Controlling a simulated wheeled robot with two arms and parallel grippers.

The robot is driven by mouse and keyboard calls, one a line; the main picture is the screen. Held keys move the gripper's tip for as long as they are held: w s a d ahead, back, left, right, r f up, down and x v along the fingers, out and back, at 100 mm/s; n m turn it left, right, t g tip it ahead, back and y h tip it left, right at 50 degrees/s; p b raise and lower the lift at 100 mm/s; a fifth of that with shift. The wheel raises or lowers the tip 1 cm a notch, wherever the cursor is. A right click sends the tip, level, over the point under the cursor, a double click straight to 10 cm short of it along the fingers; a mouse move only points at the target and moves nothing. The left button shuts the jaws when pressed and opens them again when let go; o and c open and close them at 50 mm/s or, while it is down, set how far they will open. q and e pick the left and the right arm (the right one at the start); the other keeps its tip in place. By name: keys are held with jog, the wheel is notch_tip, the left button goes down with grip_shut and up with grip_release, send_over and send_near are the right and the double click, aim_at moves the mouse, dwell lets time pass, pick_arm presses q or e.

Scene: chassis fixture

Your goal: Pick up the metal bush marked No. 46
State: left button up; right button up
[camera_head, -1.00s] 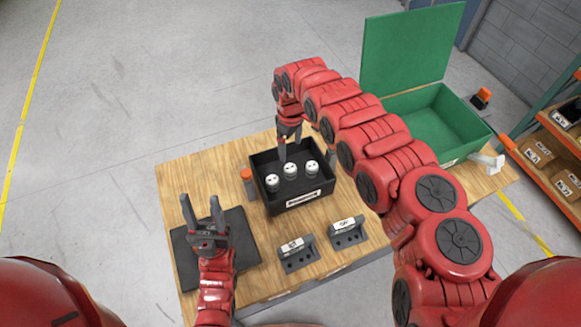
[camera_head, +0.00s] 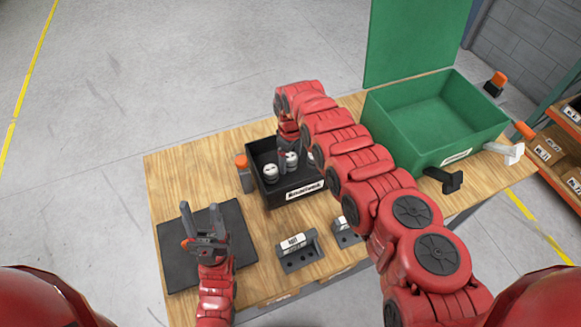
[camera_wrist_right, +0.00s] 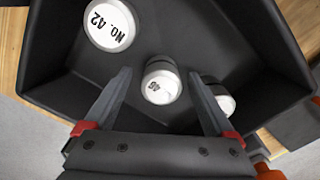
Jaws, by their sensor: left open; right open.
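The white-topped metal bush marked 46 (camera_wrist_right: 162,84) stands in a black box (camera_head: 246,166). In the right wrist view it lies between the fingers of my open right gripper (camera_wrist_right: 160,76), with a visible gap on each side. A bush marked No. 42 (camera_wrist_right: 109,26) is at the upper left. A third bush (camera_wrist_right: 227,105) is partly hidden behind the right-hand finger, its marking unreadable. In the head view, my right gripper (camera_head: 284,160) reaches down into the box, partly covering the bushes. My left gripper (camera_head: 201,211) is open and empty above a black mat (camera_head: 178,262).
Two grey fixtures, a nearer one (camera_head: 297,252) and one partly behind my right arm (camera_head: 346,234), stand in front of the box. An open green crate (camera_head: 434,130) is at the right. An orange-topped post (camera_head: 243,172) stands left of the box.

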jog(key=shift+s+f, duration=0.1)
grip_shut()
dwell(0.4)
